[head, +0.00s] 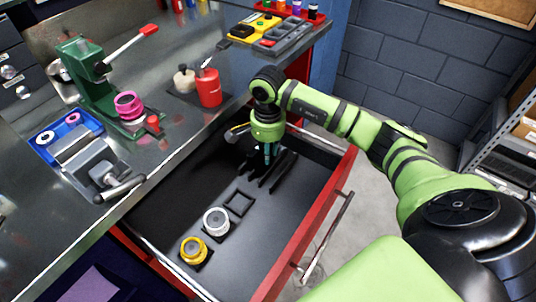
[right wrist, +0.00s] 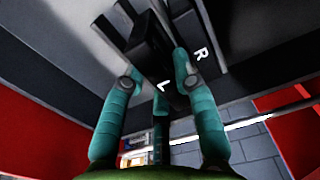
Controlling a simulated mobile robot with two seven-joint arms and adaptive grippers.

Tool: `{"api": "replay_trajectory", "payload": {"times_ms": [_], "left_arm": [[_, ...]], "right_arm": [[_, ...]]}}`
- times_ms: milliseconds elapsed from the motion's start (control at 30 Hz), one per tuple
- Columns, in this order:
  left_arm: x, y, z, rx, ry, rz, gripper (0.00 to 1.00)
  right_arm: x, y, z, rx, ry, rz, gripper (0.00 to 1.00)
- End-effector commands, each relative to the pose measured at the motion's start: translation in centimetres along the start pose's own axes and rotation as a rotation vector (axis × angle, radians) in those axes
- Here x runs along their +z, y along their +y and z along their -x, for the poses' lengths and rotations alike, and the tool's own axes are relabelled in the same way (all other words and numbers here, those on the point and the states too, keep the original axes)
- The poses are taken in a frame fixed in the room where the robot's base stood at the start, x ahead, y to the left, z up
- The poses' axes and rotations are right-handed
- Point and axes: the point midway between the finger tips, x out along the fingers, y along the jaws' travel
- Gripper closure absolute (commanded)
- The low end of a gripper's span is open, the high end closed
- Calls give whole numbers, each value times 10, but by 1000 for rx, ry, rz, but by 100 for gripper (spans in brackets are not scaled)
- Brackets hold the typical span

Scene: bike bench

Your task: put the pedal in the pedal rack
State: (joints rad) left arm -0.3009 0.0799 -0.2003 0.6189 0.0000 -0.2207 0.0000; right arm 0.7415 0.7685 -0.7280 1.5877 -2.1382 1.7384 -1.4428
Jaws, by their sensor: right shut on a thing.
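My right gripper (head: 268,155) reaches down into the open drawer, over the black pedal rack (head: 283,172) with its upright dividers. In the right wrist view its teal fingers (right wrist: 150,85) are shut on a dark block, which I take to be the pedal (right wrist: 150,40). White letters L and R mark the rack (right wrist: 215,75) beside the fingers. The pedal is mostly hidden by the gripper in the head view. I cannot tell whether it touches the rack floor or is fully between dividers. My left gripper is not in view.
The drawer (head: 318,208) has a red front with a metal handle. In it are a yellow ring (head: 193,250), a white ring (head: 216,221) and an empty square frame (head: 239,203). The bench above holds a green press (head: 90,85), a blue tray (head: 45,140) and a red can (head: 209,88).

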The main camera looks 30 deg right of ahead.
Motion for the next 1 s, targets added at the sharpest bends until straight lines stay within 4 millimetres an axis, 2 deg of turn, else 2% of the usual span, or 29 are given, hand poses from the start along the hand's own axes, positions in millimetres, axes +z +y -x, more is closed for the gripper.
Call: {"api": "replay_trajectory", "payload": {"times_ms": [167, 533, 567, 600, 867, 1000], "left_arm": [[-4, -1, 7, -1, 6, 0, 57], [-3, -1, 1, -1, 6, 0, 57], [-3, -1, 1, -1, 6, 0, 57], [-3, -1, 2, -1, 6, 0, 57], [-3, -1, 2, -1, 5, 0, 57], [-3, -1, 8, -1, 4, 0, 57]], "right_arm": [[1, 1, -24, 2, -3, 0, 100], [0, 1, -30, 0, 0, 1, 100], [0, 1, -30, 1, 0, 1, 68], [0, 1, -29, 0, -1, 1, 62], [0, 1, -29, 1, -1, 1, 62], [0, 1, -23, 1, -1, 1, 62]]}}
